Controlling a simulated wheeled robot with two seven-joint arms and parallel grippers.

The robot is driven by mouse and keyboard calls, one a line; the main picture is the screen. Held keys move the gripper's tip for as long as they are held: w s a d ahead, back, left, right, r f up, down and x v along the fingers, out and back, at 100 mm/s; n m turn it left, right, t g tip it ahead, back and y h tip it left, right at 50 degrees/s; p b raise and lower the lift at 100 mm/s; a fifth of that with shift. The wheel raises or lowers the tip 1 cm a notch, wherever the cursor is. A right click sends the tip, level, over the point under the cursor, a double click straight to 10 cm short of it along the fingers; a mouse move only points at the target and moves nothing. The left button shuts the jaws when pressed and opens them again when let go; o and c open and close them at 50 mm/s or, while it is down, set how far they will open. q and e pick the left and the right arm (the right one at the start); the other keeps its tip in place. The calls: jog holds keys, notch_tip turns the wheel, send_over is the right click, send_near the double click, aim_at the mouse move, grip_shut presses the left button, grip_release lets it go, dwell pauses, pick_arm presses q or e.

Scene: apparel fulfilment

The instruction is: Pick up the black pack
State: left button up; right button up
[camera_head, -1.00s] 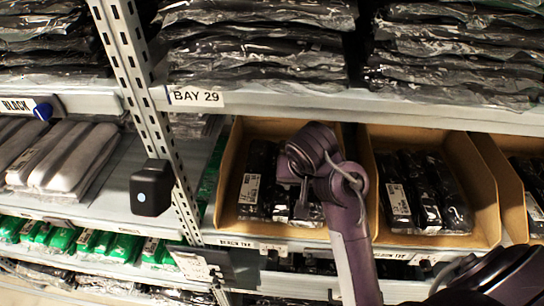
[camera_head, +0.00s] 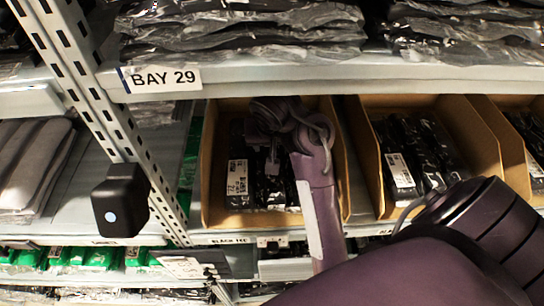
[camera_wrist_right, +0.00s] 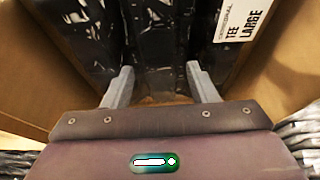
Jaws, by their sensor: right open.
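Several black packs (camera_head: 237,178) in clear shiny wrap stand side by side in the left cardboard bin (camera_head: 211,190) under the BAY 29 label. One bears a white label. My right gripper (camera_head: 272,168) reaches into this bin from above and in front; my own wrist partly hides it and the packs. In the right wrist view its two fingers (camera_wrist_right: 159,76) are apart, pointing at a middle black pack (camera_wrist_right: 157,45). Packs also stand to its left (camera_wrist_right: 78,35) and right, the right one labelled TEE LARGE (camera_wrist_right: 243,22). I cannot tell whether the fingers touch a pack. My left gripper is not in view.
The bin's cardboard walls (camera_wrist_right: 286,75) rise close on both sides. A second bin (camera_head: 470,140) of black packs stands to the right. The upper shelf (camera_head: 330,78) hangs overhead. A perforated upright (camera_head: 95,95) and a black box (camera_head: 120,200) are on the left.

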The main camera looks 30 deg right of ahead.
jog(key=shift+x, duration=1.8)
jog(key=shift+s, duration=0.1)
jog(key=c, duration=0.9)
jog(key=shift+o, duration=0.2)
